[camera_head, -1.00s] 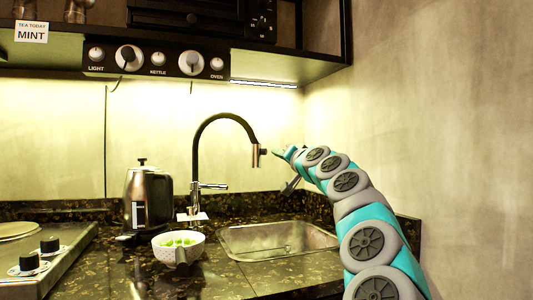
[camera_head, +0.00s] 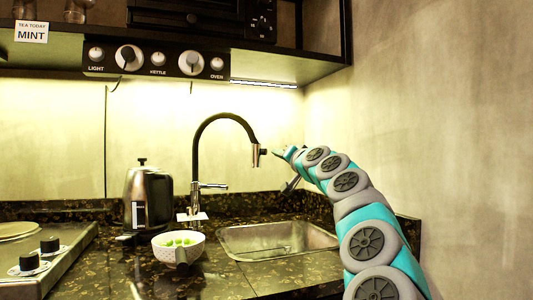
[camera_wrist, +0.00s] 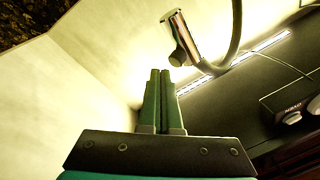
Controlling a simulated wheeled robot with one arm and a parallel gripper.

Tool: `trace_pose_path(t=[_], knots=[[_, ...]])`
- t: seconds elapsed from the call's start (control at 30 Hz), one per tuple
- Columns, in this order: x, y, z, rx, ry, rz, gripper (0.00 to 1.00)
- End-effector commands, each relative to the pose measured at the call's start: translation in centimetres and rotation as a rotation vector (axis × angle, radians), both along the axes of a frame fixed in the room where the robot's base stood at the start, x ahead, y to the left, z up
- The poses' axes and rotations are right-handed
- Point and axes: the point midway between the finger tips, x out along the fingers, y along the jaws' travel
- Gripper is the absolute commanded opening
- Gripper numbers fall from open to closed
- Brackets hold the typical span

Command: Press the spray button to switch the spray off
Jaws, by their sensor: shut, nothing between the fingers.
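The black gooseneck tap (camera_head: 222,117) rises behind the sink, its metal spray head (camera_head: 256,158) hanging down. The spray button (camera_head: 263,151) is a small knob on the right side of the head. My gripper (camera_head: 276,152) reaches in from the right at about the button's height, a small gap away. In the wrist view, the spray head (camera_wrist: 179,32) and its knob-like button (camera_wrist: 178,58) are just beyond my shut, empty fingertips (camera_wrist: 160,71), slightly to the right of them. I see no contact. No water stream is clear below the head.
The sink (camera_head: 278,240) lies below the tap. A white bowl with green pieces (camera_head: 179,251) and a kettle (camera_head: 150,195) stand to its left. A shelf with a knob panel (camera_head: 158,60) hangs above. The wall (camera_head: 440,130) is on the right.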

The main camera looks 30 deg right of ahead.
Motion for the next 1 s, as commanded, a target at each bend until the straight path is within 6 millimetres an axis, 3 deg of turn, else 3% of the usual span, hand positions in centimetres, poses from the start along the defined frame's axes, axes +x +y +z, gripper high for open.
trace_pose_path(t=[1.0], knots=[[0.92,0.71,0.05,0.0,0.0,0.0,0.0]])
